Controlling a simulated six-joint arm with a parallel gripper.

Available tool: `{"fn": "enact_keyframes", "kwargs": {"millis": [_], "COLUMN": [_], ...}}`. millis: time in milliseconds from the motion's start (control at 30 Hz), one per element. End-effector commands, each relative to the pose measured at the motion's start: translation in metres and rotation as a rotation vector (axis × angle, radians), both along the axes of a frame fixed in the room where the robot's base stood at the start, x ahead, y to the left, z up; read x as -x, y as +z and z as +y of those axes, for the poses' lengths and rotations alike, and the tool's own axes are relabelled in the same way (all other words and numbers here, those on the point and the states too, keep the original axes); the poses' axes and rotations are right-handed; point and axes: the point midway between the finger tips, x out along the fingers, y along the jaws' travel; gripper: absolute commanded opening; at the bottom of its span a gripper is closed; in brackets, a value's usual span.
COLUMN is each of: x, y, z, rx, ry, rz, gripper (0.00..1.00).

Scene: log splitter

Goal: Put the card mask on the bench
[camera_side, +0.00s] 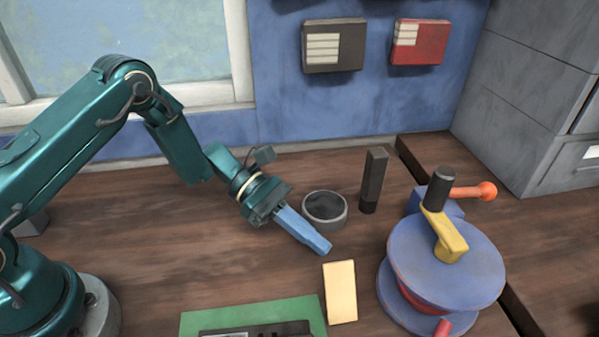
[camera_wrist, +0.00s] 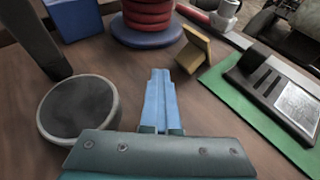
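A pale yellow card-like piece (camera_side: 340,291), which looks like the card mask, is on the wooden bench (camera_side: 230,270) between the green mat and the blue round machine. In the wrist view the yellow piece (camera_wrist: 193,50) looks bent, with one face tilted up. My gripper (camera_side: 318,247) is above the bench, behind the yellow piece and to its left, apart from it. Its blue fingers (camera_wrist: 160,85) lie close together with nothing visible between them.
A grey round dish (camera_side: 325,209) and a dark upright block (camera_side: 373,181) stand beyond my gripper. The blue machine (camera_side: 445,270) with an orange-knobbed handle is at right. A green mat (camera_side: 200,322) carries a dark device (camera_wrist: 275,92). Bare bench lies left of the gripper.

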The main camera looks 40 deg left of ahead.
Motion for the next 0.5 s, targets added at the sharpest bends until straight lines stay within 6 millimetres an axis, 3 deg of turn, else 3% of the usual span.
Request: {"fn": "enact_keyframes", "kwargs": {"millis": [500], "x": [0.000], "y": [-0.011], "z": [0.000], "rx": [0.000], "ry": [-0.001], "rz": [0.001], "gripper": [0.00]}}
